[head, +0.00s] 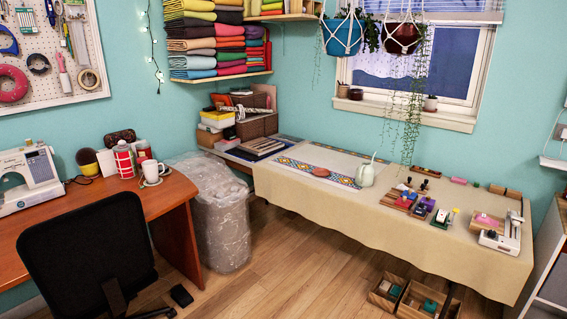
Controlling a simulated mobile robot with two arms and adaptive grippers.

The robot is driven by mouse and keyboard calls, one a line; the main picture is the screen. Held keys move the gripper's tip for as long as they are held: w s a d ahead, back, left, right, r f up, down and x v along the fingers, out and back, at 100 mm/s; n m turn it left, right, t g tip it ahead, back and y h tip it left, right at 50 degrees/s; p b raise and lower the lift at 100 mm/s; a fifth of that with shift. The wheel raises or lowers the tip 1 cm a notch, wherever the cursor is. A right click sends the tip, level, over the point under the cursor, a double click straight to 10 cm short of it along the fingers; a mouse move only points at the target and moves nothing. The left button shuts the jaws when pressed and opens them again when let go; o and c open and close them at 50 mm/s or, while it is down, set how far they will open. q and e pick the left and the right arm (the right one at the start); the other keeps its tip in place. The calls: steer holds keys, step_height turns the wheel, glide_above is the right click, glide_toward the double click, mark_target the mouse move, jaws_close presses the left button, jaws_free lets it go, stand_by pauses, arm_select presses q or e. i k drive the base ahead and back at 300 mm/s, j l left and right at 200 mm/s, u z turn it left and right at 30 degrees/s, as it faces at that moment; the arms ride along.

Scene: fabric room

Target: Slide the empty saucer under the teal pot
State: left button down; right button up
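A teal pot (342,37) hangs in white cord at the top, in front of the wall left of the window, with a plant in it. A small flat reddish-brown disc (321,172), which looks like an empty saucer, lies on the patterned runner on the cloth-covered table, below the hanging pot. A pale mint watering can or teapot (366,175) stands to its right, apart from it. Neither of my grippers is in view.
The cloth-covered table (300,196) holds several stamps and small blocks at right. A dark pot (403,38) hangs beside the teal one, its vines trailing down. A black chair (85,255) and wrapped bin (220,215) stand at left. Wooden crates (420,300) sit on the floor.

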mark_target(319, 172)
steer(key=i+z, duration=0.1)
steer(key=i, duration=0.5)
steer(key=i+j+z, duration=0.1)
steer(key=i, duration=0.5)
steer(key=i+j+z, duration=0.1)
steer(key=i, duration=0.5)
steer(key=i+j+z, duration=0.1)
steer(key=i+j, duration=0.15)
steer(key=i, duration=0.35)
